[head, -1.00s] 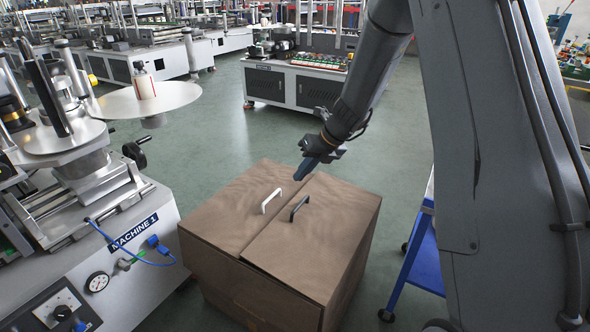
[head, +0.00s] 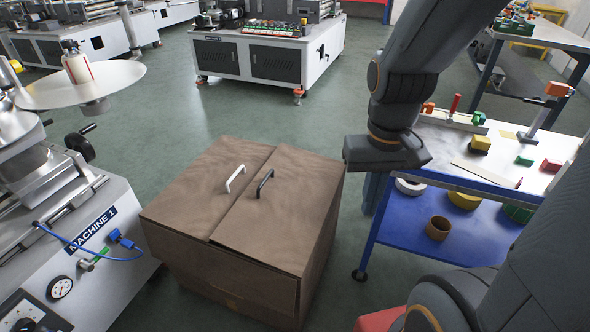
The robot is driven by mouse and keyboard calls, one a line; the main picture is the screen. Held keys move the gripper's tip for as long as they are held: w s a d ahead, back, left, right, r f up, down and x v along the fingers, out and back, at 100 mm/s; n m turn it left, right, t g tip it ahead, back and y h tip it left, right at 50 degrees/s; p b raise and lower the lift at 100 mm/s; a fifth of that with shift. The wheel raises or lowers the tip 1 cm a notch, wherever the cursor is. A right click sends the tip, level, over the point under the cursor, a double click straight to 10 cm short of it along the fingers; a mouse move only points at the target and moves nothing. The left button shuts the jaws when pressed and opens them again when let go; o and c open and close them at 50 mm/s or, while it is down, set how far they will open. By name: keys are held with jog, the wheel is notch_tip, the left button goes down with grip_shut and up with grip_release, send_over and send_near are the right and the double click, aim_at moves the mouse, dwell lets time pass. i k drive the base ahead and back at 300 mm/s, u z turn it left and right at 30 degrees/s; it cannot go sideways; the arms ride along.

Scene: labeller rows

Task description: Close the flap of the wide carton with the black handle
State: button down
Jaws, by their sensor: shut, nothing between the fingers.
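The wide brown carton (head: 232,275) stands on the floor in the middle of the head view. Its flap with the black handle (head: 264,183) is the right one (head: 285,215). It lies down over the top, flat or nearly so, with a thin seam beside the left flap (head: 190,192), which bears a white handle (head: 235,178) and also lies down. My gripper (head: 385,155) is to the right of the carton's far right corner and apart from the black handle. It is shut and empty; its fingertips are hard to make out.
A blue cart (head: 400,222) with blocks and rings stands close to the carton's right. The labelling machine (head: 95,255) stands close on the left, its round plate (head: 85,85) sticking out. The green floor (head: 260,115) behind the carton is open up to a white cabinet (head: 265,62).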

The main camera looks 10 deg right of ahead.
aim_at(278, 221)
jog(key=z, duration=0.6)
jog(key=k, duration=0.85)
jog(key=u, duration=0.7)
jog(key=i, duration=1)
